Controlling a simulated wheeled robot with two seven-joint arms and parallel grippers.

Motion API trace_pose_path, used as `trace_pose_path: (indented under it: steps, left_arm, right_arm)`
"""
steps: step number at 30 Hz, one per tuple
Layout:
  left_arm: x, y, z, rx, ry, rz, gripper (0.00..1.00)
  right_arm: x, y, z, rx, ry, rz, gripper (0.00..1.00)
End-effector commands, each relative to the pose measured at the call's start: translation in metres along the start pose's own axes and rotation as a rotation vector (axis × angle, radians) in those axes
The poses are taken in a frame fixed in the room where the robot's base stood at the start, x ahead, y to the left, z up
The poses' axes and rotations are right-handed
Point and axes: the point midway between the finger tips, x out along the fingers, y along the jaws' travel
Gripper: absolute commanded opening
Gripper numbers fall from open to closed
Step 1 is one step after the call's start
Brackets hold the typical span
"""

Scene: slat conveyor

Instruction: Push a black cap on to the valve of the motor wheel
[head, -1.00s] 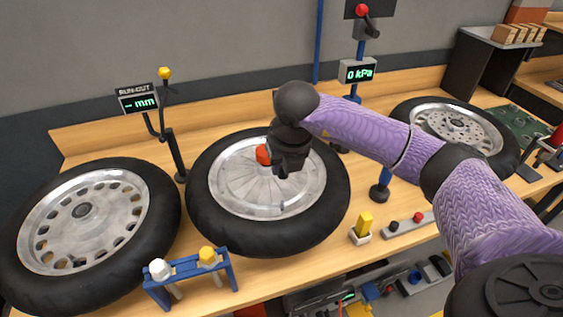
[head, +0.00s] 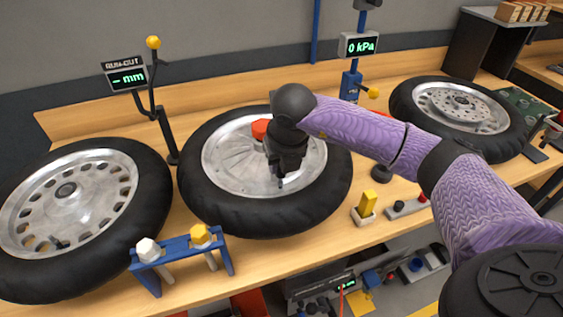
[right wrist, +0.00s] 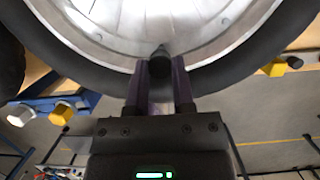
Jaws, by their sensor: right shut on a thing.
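The motor wheel (head: 232,165) lies flat in the middle of the bench, with a silver solid disc and a black tyre. My right gripper (head: 280,182) points down over the near right part of its silver rim. In the right wrist view its two fingers (right wrist: 160,72) are shut on a small black cap (right wrist: 160,54), which shows against the rim next to the tyre. The valve is hidden, so I cannot tell whether the cap touches it. An orange-red part (head: 261,128) shows above the wheel's hub, partly behind my gripper. My left gripper is out of view.
A blue stand (head: 182,245) with white and yellow knobs is at the front edge. A run-out gauge (head: 126,78) and a 0 kPa display (head: 358,45) stand behind.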

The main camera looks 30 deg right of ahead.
Motion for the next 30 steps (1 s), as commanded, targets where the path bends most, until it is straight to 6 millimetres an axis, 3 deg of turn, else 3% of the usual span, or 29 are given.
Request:
trace_pose_path:
  steps: [14, 30]
  left_arm:
    - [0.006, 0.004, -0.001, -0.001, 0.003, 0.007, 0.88]
    - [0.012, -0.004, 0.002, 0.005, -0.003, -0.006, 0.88]
  right_arm:
    - [0.007, 0.0, -0.002, 0.0, 0.0, 0.0, 0.0]
    - [0.014, 0.0, -0.004, 0.0, 0.0, 0.0, 0.0]
